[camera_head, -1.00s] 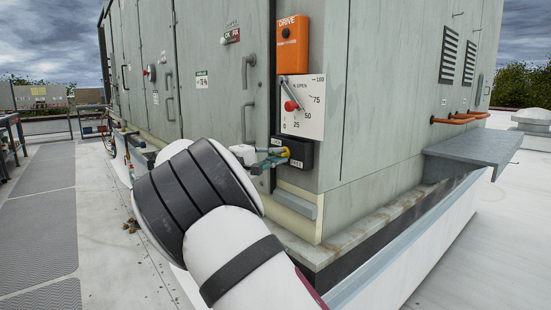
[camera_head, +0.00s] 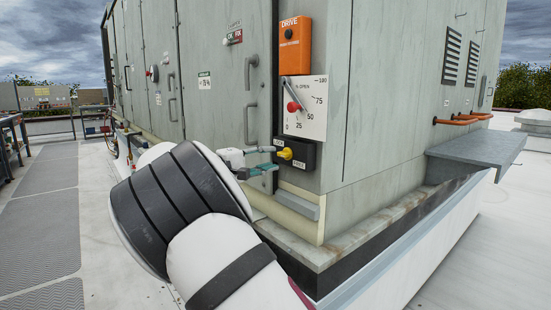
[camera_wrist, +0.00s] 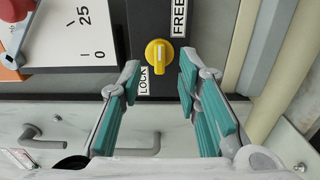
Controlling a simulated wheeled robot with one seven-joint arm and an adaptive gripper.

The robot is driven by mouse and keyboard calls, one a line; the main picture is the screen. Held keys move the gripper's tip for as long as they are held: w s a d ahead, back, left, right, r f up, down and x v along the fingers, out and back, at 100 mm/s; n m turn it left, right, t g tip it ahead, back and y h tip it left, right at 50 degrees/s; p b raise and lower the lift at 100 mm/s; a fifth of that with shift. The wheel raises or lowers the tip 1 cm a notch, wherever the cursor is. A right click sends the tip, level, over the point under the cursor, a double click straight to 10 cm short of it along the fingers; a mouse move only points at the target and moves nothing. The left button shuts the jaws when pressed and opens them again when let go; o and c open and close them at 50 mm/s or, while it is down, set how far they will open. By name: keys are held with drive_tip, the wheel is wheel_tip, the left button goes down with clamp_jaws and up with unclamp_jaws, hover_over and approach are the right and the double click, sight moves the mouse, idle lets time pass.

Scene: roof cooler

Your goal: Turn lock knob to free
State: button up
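The yellow lock knob (camera_head: 285,153) sits on a black box (camera_head: 306,152) on the grey cabinet, with a LOCK label at upper left and a FREE label at lower right. In the wrist view the knob (camera_wrist: 158,54) is in full view, with a white line along its face, upright in the picture. LOCK (camera_wrist: 143,80) is at its lower left, FREE (camera_wrist: 179,16) at its upper right. My gripper (camera_head: 263,160) is just left of the knob in the head view. In the wrist view my gripper (camera_wrist: 160,76) is open and empty, its fingertips apart from the knob.
A grey ledge (camera_head: 475,152) juts out at right. Open roof lies left.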

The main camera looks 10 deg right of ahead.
drive_tip(key=v, duration=0.8)
drive_tip(key=s+d+f+m+g+y, duration=0.1)
drive_tip(key=s+d+g, duration=0.2)
drive_tip(key=d, duration=0.3)
drive_tip(key=s+d+m+g+y, duration=0.1)
drive_tip(key=s+d+g+y, duration=0.1)
drive_tip(key=s+d, duration=0.35)
drive_tip(key=s+d+f+m+g+y, duration=0.25)
drive_tip(key=s+d+y, duration=0.25)
drive_tip(key=s+d, duration=0.45)
drive_tip(key=s+a+f+y, duration=0.3)
drive_tip(key=s, duration=0.9)
drive_tip(key=s+a+f+y, duration=0.2)
drive_tip(key=s+a+f, duration=0.1)
drive_tip(key=s, duration=0.9)
drive_tip(key=s+a+f+y, duration=0.2)
drive_tip(key=s+a+y, duration=0.1)
drive_tip(key=s, duration=0.9)
wheel_tip(320, 180, up, 27)
drive_tip(key=d+t+p, duration=0.1)
drive_tip(key=t+p, duration=0.2)
drive_tip(key=p, duration=2.3)
drive_tip(key=shift+w+m, duration=0.2)
drive_tip(key=shift+m, duration=0.25)
